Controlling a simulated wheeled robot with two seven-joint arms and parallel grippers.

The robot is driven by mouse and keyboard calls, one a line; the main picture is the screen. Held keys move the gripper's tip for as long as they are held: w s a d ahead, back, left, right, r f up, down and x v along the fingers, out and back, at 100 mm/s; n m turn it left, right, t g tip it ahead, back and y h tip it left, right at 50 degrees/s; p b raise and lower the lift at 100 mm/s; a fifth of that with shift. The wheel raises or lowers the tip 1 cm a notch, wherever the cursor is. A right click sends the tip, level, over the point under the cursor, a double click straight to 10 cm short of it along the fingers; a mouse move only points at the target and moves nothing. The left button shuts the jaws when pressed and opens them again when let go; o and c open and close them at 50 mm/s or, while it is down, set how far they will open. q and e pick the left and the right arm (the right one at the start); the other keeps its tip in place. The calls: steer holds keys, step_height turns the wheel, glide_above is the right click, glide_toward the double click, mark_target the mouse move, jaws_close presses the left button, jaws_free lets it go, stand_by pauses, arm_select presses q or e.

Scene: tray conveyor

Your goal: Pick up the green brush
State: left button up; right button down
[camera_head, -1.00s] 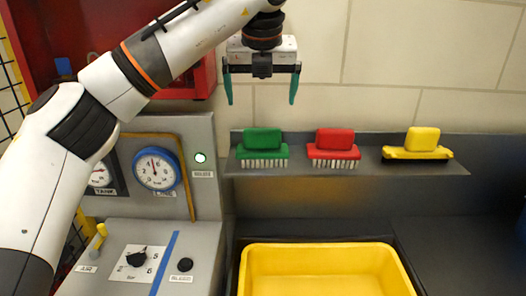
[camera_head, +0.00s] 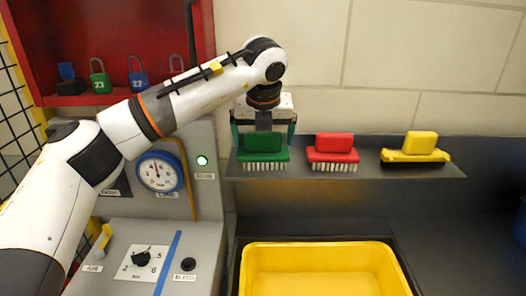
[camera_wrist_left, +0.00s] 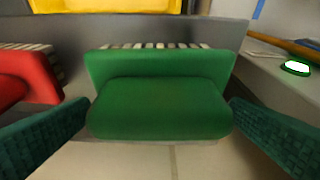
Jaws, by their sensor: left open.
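The green brush (camera_head: 262,150) has white bristles and sits on the grey shelf at the left of a row of brushes. My left gripper (camera_head: 263,138) is open and low over it, with one finger on each side of its green handle. In the left wrist view the green brush (camera_wrist_left: 160,108) fills the middle, between the two teal fingertips (camera_wrist_left: 160,125). A gap to the handle is hard to make out on either side. My right gripper is not in view.
A red brush (camera_head: 333,148) and a yellow brush (camera_head: 416,148) stand to the right on the same shelf (camera_head: 372,166). A yellow tray (camera_head: 320,246) is below. A panel with a gauge (camera_head: 158,172) is at left, under a red cabinet (camera_head: 208,50) with padlocks.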

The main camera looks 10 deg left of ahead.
arm_select(q)
steer(key=c, duration=1.1)
steer(key=shift+o, duration=0.2)
steer(key=shift+r, duration=0.15)
step_height(320, 180, up, 10)
steer(key=shift+f+b, duration=0.1)
steer(key=shift+b, duration=0.6)
steer(key=shift+o, duration=1.3)
steer(key=shift+c, duration=0.5)
steer(key=shift+f, duration=0.1)
